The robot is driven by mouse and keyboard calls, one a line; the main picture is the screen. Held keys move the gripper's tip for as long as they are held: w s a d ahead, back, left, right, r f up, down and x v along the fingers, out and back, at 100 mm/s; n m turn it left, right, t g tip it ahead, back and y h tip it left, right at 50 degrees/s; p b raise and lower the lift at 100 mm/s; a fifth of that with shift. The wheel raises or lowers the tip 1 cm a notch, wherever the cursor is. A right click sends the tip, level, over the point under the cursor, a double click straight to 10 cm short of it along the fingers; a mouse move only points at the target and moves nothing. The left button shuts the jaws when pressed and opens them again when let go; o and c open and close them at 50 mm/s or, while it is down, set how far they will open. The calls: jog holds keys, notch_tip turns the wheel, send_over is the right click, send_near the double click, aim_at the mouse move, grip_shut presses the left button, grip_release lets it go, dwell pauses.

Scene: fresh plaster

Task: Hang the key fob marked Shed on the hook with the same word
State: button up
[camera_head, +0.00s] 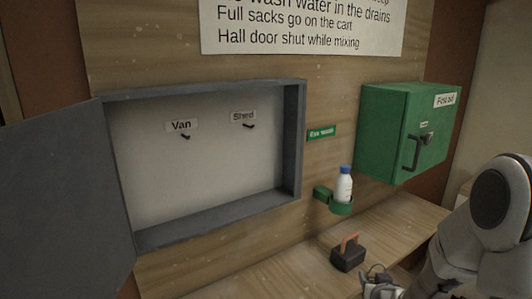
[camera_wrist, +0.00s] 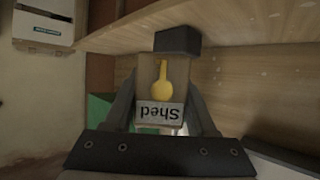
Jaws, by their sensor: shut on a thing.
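The key fob (camera_wrist: 150,85) is a tan tag with a yellow key shape and a label reading "Shed", upside down in the wrist view. My gripper (camera_wrist: 161,95) is shut on it, with a finger on each side. In the head view my gripper (camera_head: 380,287) is low at the bottom edge, well below and right of the cabinet; the fob is not clear there. The Shed hook (camera_head: 249,126) is a small dark hook under its label (camera_head: 243,117) on the cabinet's back panel, and is empty. The Van hook (camera_head: 186,136) to its left is also empty.
The grey key cabinet (camera_head: 294,140) is open, its door (camera_head: 60,200) swung left. Right of it are a white bottle (camera_head: 344,187) in a green holder (camera_head: 341,209) and a green first aid box (camera_head: 390,130). A dark block with an orange handle (camera_head: 348,256) stands on the shelf.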

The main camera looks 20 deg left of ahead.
jog(key=w+a+r+n+g+y+p, duration=0.2)
jog(key=w+a+r, duration=0.2)
jog(key=a+r, duration=0.5)
jog(key=s+a+r+n+g+y+p, duration=0.2)
jog(key=s+a+r+n+g, duration=0.15)
jog(key=a+r, duration=0.7)
jog(key=s+a+r+n+g+y+p, duration=0.2)
jog(key=s+a+r+n, duration=0.15)
jog(key=a+r, duration=0.7)
jog(key=shift+w+a+r+p, duration=0.1)
jog(key=shift+w+a+p, duration=0.65)
jog(key=shift+w+p, duration=0.4)
jog(key=shift+w+a+r+p, duration=0.1)
jog(key=shift+w+a+p, duration=0.65)
jog(key=shift+w+p, duration=0.45)
jog(key=shift+w+a+p, duration=0.75)
jog(key=shift+w+p, duration=0.35)
jog(key=shift+w, duration=0.05)
jog(key=o, duration=1.5)
jog(key=shift+c, duration=0.2)
